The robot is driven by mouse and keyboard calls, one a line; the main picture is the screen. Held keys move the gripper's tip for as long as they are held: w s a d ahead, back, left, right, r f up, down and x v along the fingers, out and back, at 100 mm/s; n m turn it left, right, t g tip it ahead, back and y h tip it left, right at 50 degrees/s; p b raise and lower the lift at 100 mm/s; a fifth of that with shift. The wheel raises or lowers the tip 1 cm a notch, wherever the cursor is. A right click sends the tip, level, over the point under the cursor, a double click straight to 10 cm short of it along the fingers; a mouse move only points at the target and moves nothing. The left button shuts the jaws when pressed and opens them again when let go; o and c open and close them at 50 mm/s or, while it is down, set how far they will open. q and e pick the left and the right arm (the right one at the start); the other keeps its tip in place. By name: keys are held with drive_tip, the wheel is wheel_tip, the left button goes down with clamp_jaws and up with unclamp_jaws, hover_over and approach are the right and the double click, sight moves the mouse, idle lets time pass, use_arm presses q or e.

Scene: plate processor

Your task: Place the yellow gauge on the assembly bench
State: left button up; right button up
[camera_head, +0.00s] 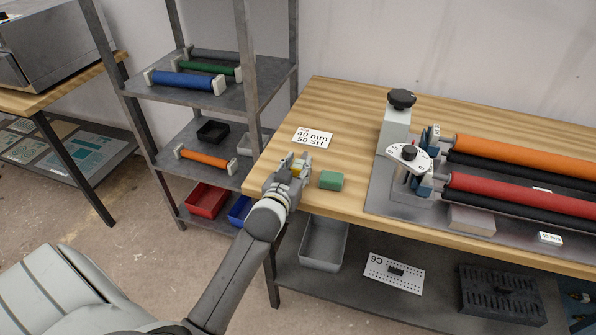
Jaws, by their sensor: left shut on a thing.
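My left gripper (293,167) is over the left front part of the wooden assembly bench (340,110). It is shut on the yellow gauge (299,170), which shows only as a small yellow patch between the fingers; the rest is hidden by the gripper. I cannot tell whether the gauge touches the bench top. A green block (331,180) lies on the bench just right of the gripper. My right gripper is not in view.
A card marked "40 mm 50 SH" (313,137) lies behind the gripper. A roller machine (405,190) with orange and red rollers fills the bench's right side. A grey shelf rack (200,92) stands at left. The bench's back left is clear.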

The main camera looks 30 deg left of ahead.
use_arm(q)
drive_tip(key=shift+s, duration=0.15)
drive_tip(key=shift+f, duration=0.2)
drive_tip(key=o, duration=1.1)
drive_tip(key=shift+d, duration=0.1)
drive_tip(key=shift+c, duration=0.2)
drive_tip(key=shift+r, duration=0.2)
drive_tip(key=shift+s+d, duration=0.1)
drive_tip(key=shift+s, duration=0.25)
drive_tip(key=v, duration=1.1)
